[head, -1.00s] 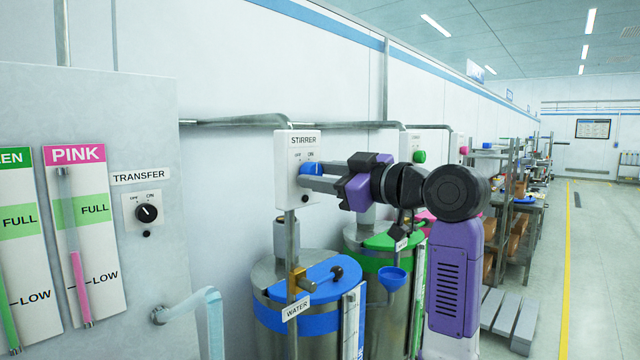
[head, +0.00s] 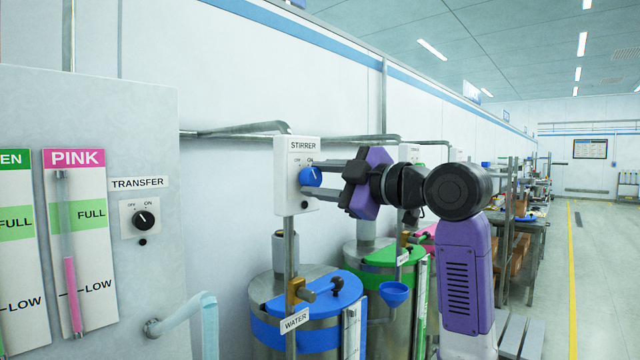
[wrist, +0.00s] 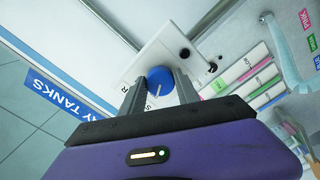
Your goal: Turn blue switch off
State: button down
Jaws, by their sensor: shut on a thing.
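The blue switch (head: 311,176) is a round knob with a white pointer mark on the white STIRRER box (head: 297,202), below the OFF and ON labels. The mark appears to lean toward the ON side in the head view. My gripper (head: 316,177) reaches in from the right with one finger above and one below the knob, shut on it. In the wrist view the two grey fingers (wrist: 158,80) flank the blue knob (wrist: 159,79). The finger contact is partly hidden.
A second panel with a black TRANSFER knob (head: 146,219) stands at left. Pipes run along the wall. Open floor lies at right.

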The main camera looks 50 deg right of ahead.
dwell(0.3)
jog(key=c, duration=0.9)
grip_release()
jog(key=s+b, duration=0.1)
jog(key=s, duration=0.7)
jog(key=shift+w+d, duration=0.1)
